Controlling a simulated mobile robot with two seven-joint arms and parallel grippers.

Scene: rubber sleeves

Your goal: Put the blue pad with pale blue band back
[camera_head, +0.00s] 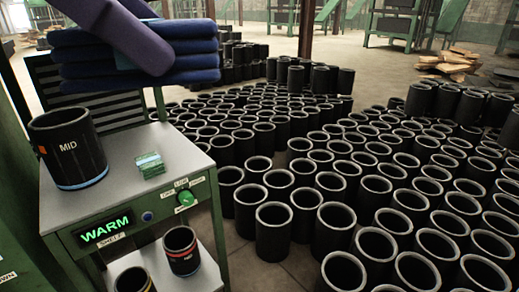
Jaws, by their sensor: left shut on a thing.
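Several thick dark blue pads (195,60) lie stacked at the top left, behind the grey-topped bench. My left gripper comes in from the upper left and lies across the front of the stack. It is shut on the blue pad, but its grip is hard to see, and it hides part of the layers. My right gripper is out of view.
The bench (130,205) holds a black sleeve marked MID (72,150) and a small blue-green block (150,165). Its front has a lit WARM display (106,231) and a knob (186,198). Two sleeves stand on the lower shelf. Many black sleeves (273,232) crowd the floor.

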